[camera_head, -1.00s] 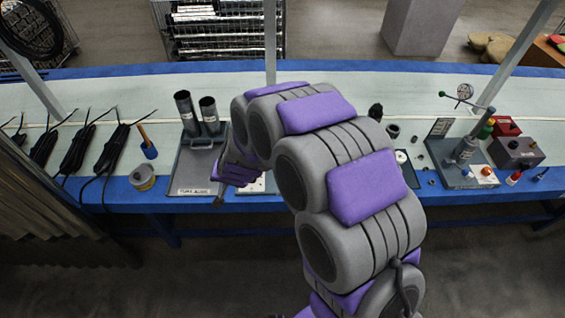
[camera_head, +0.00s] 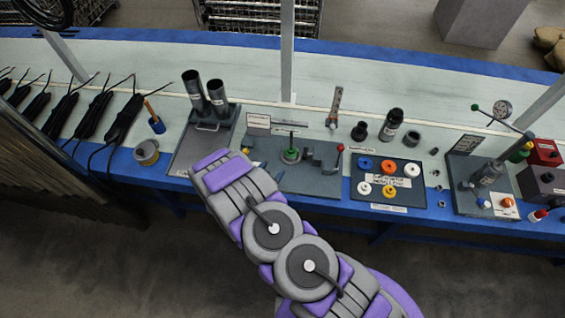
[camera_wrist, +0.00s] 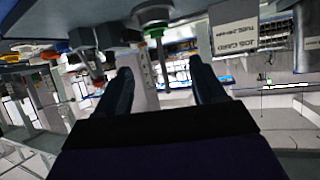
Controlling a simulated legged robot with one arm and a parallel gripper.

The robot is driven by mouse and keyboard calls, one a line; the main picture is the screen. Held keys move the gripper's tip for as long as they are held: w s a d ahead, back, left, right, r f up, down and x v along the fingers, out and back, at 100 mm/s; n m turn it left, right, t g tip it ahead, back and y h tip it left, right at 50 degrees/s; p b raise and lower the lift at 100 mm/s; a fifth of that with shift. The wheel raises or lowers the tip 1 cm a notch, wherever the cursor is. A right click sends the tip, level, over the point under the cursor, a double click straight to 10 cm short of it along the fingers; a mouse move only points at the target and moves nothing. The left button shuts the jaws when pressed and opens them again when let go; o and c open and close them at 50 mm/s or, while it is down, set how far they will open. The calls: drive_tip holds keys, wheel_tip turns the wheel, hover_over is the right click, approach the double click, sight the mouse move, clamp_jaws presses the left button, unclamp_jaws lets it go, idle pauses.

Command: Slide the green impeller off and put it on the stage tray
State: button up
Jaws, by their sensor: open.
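The green impeller (camera_head: 291,154) sits on an upright spindle in the middle of a dark grey fixture plate (camera_head: 310,183). In the wrist view, which is upside down, the green impeller (camera_wrist: 156,32) shows beyond the fingertips, between their lines. My gripper (camera_wrist: 163,75) is open, with nothing between its two dark fingers, and stays apart from the impeller.
A red-knobbed lever (camera_head: 340,149) stands right of the spindle. A grey tray (camera_head: 187,160) with two upright tubes (camera_head: 205,92) lies left. A lever press (camera_head: 486,174) stands far right. Black cylinders (camera_head: 391,124) stand behind the dark tray.

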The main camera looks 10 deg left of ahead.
drive_tip(key=d, duration=0.1)
drive_tip(key=b, duration=0.1)
approach(290, 150)
drive_tip(key=x, duration=0.5)
drive_tip(key=shift+s+d+f, duration=0.15)
drive_tip(key=shift+s+d, duration=0.1)
drive_tip(key=shift+d, duration=0.15)
drive_tip(key=shift+t, duration=0.3)
drive_tip(key=w, duration=0.1)
drive_tip(key=w+f, duration=0.1)
drive_tip(key=w+f+b, duration=0.1)
drive_tip(key=w, duration=0.1)
drive_tip(key=shift+w, duration=0.1)
drive_tip(key=shift+w+d+f, duration=0.2)
drive_tip(key=shift+w+d, duration=0.3)
drive_tip(key=shift+d, duration=0.25)
drive_tip(key=shift+a, duration=0.35)
drive_tip(key=c, duration=0.6)
drive_tip(key=o, duration=0.4)
drive_tip(key=shift+c, duration=0.2)
drive_tip(key=c, duration=0.8)
